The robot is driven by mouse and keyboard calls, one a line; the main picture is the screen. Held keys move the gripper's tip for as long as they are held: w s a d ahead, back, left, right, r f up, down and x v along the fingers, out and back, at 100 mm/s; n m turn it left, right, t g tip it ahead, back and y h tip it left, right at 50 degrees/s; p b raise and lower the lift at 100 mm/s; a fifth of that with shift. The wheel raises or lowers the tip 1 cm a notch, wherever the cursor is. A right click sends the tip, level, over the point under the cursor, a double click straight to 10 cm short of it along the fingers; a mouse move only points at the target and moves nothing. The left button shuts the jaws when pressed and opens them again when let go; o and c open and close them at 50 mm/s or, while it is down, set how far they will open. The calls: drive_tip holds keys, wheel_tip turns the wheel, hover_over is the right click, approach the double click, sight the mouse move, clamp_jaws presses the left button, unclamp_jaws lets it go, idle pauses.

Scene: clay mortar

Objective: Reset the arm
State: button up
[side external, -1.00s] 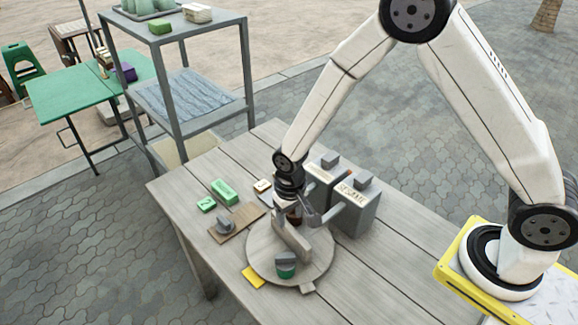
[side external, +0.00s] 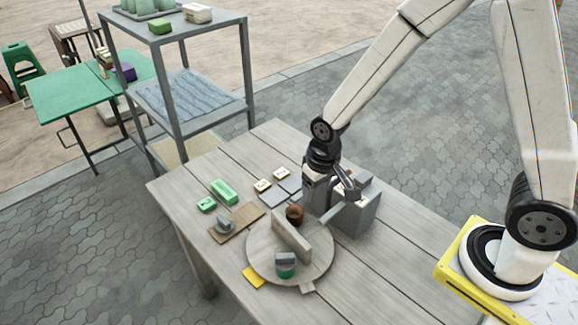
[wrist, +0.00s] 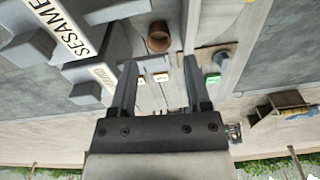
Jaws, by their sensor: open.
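My gripper (wrist: 156,85) is open in the wrist view, with nothing between its two fingers. In the side view my gripper (side external: 348,190) hangs in front of the grey boxes on the wooden table (side external: 390,240). The nearer grey box (side external: 360,218) carries a label reading SESAME in the wrist view (wrist: 70,45); the second box is mostly hidden behind the arm.
An upright slab (side external: 291,240) and a green pot with a grey top (side external: 286,265) stand on the round board. Green blocks (side external: 224,191), a small brown board (side external: 238,222) and pale tiles (side external: 263,185) lie at left. A grey shelf (side external: 180,85) stands behind.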

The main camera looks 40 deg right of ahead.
drive_tip(key=s+d+r+t, duration=0.1)
drive_tip(key=s+d+r, duration=0.4)
drive_tip(key=s+r, duration=0.1)
drive_tip(key=shift+s+d+n, duration=0.3)
drive_tip(key=shift+s+n, duration=0.1)
drive_tip(key=shift+s, duration=0.5)
